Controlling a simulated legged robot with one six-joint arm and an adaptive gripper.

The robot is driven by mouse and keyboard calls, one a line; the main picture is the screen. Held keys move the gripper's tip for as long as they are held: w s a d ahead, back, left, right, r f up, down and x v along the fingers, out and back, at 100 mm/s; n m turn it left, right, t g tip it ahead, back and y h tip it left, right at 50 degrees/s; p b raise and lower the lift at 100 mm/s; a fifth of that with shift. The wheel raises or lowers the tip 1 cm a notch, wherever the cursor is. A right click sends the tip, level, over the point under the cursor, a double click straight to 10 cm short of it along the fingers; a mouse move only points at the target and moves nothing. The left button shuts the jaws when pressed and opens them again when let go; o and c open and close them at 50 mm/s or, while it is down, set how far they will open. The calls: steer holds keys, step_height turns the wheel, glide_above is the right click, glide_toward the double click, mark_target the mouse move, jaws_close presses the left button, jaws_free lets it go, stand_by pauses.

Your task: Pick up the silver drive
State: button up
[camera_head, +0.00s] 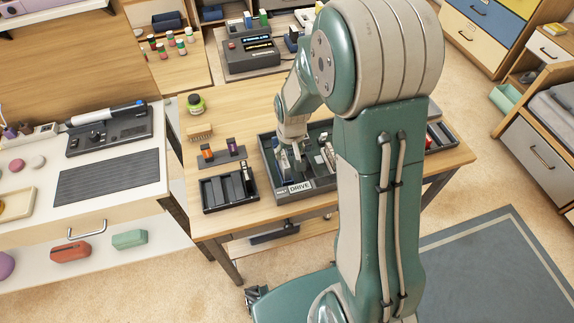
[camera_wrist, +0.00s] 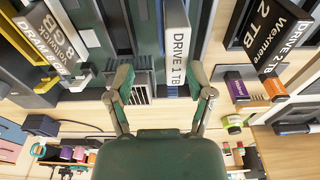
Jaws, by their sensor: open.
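The silver drive (camera_wrist: 177,45), a pale slab with "DRIVE 1 TB" on its edge, stands upright in the wrist view. It is ahead of my gripper (camera_wrist: 165,92), between the lines of its two fingers. The fingers are apart with nothing held between them. I cannot tell how far the fingertips are from the drive. In the head view my gripper (camera_head: 291,158) is low over the dark tray (camera_head: 318,184) labelled DRIVE. It partly hides what stands there, so I cannot pick out the silver drive in that view.
A drive marked GB (camera_wrist: 55,42) stands left in the wrist view. A black 2 TB drive (camera_wrist: 270,38) stands right; it is in the small black rack (camera_head: 216,194) in the head view. Orange (camera_head: 207,153) and purple (camera_head: 231,146) items stand behind that rack.

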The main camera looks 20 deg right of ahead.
mark_target(281, 163)
steer(key=a+f, duration=0.1)
steer(key=f, duration=0.1)
steer(key=a+f, duration=0.1)
steer(key=f, duration=0.1)
steer(key=shift+w+a, duration=0.1)
steer(key=shift+a, duration=0.1)
steer(key=shift+f, duration=0.35)
steer(key=shift+d+f, duration=0.15)
steer(key=shift+d, duration=0.5)
steer(key=c, duration=0.9)
steer(key=shift+a, duration=0.35)
jaws_close()
